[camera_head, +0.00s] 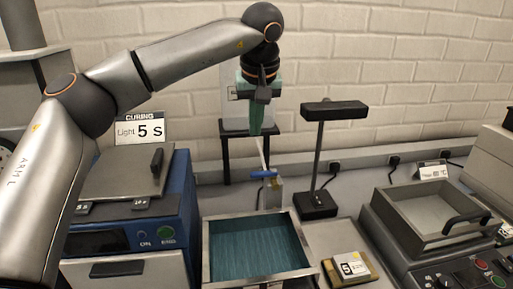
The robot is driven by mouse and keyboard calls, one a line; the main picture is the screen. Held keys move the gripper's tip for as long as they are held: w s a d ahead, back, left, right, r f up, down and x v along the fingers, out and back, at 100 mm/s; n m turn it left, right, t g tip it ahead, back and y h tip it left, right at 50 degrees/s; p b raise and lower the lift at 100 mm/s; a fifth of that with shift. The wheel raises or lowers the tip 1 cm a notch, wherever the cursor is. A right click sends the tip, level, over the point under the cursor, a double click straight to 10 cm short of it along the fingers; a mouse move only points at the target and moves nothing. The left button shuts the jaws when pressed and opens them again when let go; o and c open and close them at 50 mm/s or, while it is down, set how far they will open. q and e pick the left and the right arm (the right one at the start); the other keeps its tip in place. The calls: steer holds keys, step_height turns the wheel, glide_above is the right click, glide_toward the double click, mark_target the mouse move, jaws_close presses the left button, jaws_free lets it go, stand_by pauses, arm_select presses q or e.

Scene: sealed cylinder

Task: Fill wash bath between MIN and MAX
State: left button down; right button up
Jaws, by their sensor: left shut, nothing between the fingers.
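The wash bath (207,255) is an open metal tray at the bottom centre. Teal liquid (258,250) covers the floor that I can see; MIN and MAX marks cannot be read. A tap with a blue handle (263,174) stands at the bath's back edge, on a pale block. My left gripper (257,132) hangs pointing down above the tap, shut and empty, its green fingers together. A thin white piece shows between the fingertips and the blue handle; I cannot tell whether they touch. My right gripper is out of view.
A blue curing unit (130,230) stands left of the bath. A black lamp stand (318,205) is behind it to the right. A small labelled yellow-edged block (352,268) lies right of the bath. A lidless metal basin unit (430,215) stands far right.

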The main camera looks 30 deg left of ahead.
mark_target(264, 174)
arm_select(q)
step_height(264, 174, down, 9)
steer(key=shift+s+d, duration=0.25)
steer(key=shift+s, duration=0.05)
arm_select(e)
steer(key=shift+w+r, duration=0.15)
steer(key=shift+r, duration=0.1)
